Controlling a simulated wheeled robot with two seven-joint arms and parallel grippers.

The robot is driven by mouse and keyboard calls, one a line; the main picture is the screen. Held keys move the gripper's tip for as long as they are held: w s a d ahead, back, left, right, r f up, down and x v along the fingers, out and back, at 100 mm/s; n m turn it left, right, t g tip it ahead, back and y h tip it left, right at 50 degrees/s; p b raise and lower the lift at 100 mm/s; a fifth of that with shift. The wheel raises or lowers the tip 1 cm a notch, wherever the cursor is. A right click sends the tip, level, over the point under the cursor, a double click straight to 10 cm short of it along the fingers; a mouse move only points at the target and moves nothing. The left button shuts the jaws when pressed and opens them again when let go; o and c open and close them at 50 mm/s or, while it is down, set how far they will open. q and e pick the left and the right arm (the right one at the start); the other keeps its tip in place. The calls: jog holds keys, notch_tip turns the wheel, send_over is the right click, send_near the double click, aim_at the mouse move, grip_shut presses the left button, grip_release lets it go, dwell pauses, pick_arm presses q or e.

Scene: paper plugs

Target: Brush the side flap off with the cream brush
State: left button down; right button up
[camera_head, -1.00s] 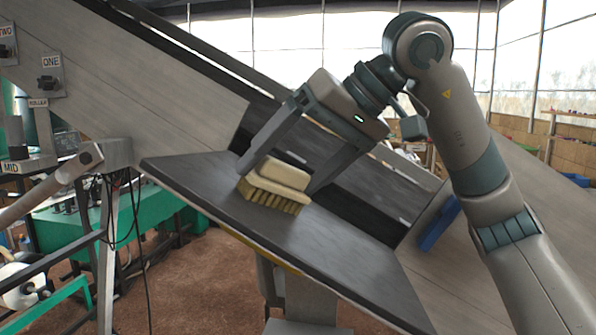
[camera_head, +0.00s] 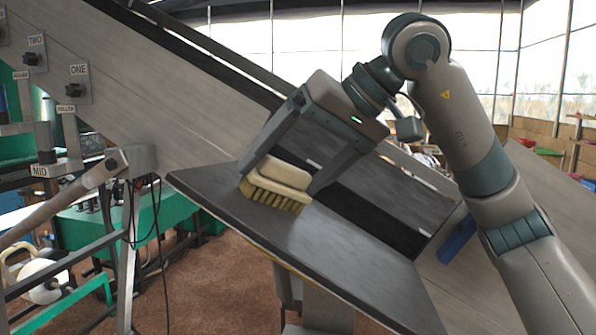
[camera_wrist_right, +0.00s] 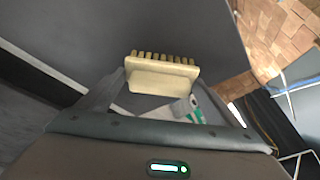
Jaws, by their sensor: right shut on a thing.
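The cream brush (camera_head: 279,180) has a pale block and yellowish bristles pointing down. My right gripper (camera_head: 282,176) is shut on the brush block, one finger at each end. The side flap (camera_head: 330,250) is a dark, tilted panel on the side of the sloping machine. The bristles are at the flap's surface in its upper left part; I cannot tell if they press on it. In the right wrist view the brush (camera_wrist_right: 160,76) sits between the fingertips, its bristles against the dark surface. My left gripper is not in view.
The sloping grey machine wall (camera_head: 150,100) runs behind the flap. A blue piece (camera_head: 458,240) is right of the flap. A small white and green patch (camera_wrist_right: 190,110) shows beneath the brush block in the wrist view.

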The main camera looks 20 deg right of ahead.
jog(key=shift+w+a+r, duration=0.25)
jog(key=shift+a, duration=0.2)
jog(key=shift+d+r+p, duration=0.3)
jog(key=shift+r+p, duration=0.35)
jog(key=shift+r, duration=0.1)
jog(key=shift+s+d+r+p, duration=0.1)
jog(key=shift+d+r+p, duration=0.3)
jog(key=shift+r, duration=0.25)
jog(key=shift+s+d+r, duration=0.1)
jog(key=shift+d+r, duration=0.3)
jog(key=shift+r, duration=0.2)
jog(key=shift+s+d+r, duration=0.1)
jog(key=shift+d+r, duration=0.3)
jog(key=shift+r, duration=0.15)
jog(key=r, duration=0.1)
jog(key=d+r, duration=0.1)
jog(key=shift+s+d+r, duration=0.15)
jog(key=shift+d+r, duration=0.1)
jog(key=shift+r, duration=0.05)
